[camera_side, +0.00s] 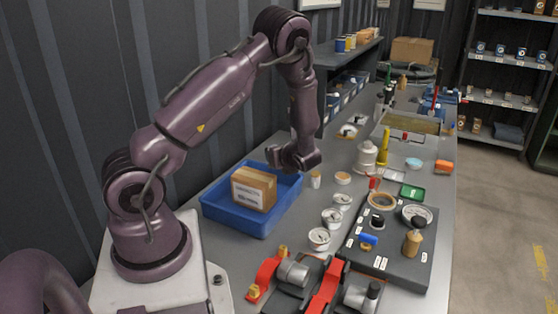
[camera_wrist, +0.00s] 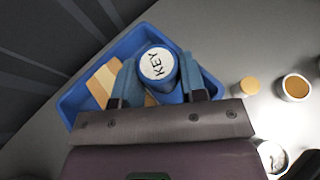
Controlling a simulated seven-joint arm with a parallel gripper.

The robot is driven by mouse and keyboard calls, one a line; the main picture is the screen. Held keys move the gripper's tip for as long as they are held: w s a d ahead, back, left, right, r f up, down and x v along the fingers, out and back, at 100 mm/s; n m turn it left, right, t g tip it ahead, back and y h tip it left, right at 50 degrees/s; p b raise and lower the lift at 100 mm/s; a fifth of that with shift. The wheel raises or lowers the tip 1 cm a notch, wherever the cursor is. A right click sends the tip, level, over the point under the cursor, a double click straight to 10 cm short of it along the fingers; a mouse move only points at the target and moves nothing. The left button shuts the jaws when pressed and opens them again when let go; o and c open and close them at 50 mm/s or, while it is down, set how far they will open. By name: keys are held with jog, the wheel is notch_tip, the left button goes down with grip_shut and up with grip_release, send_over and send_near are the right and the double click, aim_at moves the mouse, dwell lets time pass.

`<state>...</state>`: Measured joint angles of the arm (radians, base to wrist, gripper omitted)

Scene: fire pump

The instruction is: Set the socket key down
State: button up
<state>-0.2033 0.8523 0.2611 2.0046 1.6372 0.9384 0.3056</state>
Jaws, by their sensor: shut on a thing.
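In the side view, my gripper (camera_side: 293,163) is over the far right end of the blue tray (camera_side: 211,212). I cannot make out the key there. The tray also shows beneath the key in the wrist view (camera_wrist: 72,103). I cannot tell whether the key touches the tray floor.
A cardboard box (camera_side: 254,189) stands in the tray, beside the key in the wrist view. Several small round containers and gauges stand right of the tray. A dark panel (camera_side: 385,262) and red clamps (camera_side: 326,288) lie nearer the front. The wall is close behind.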

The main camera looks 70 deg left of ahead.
jog(key=s+a+r+n+g, duration=0.1)
jog(key=s+a, duration=0.2)
jog(key=a, duration=0.6)
jog(key=shift+m+t, duration=0.5)
jog(key=w+a+f, duration=0.3)
jog(key=a, duration=0.1)
jog(key=w+a+f, duration=0.3)
jog(key=a, duration=0.1)
jog(key=w+a+f, duration=0.3)
jog(key=w+a, duration=0.1)
jog(key=shift+a+f, duration=0.15)
jog(key=shift+f, duration=0.25)
jog(key=shift+w+f, duration=0.1)
jog(key=shift+f, duration=1.4)
jog(key=shift+f, duration=0.1)
jog(key=o, duration=0.9)
jog(key=shift+f, duration=0.1)
jog(key=shift+o, duration=0.2)
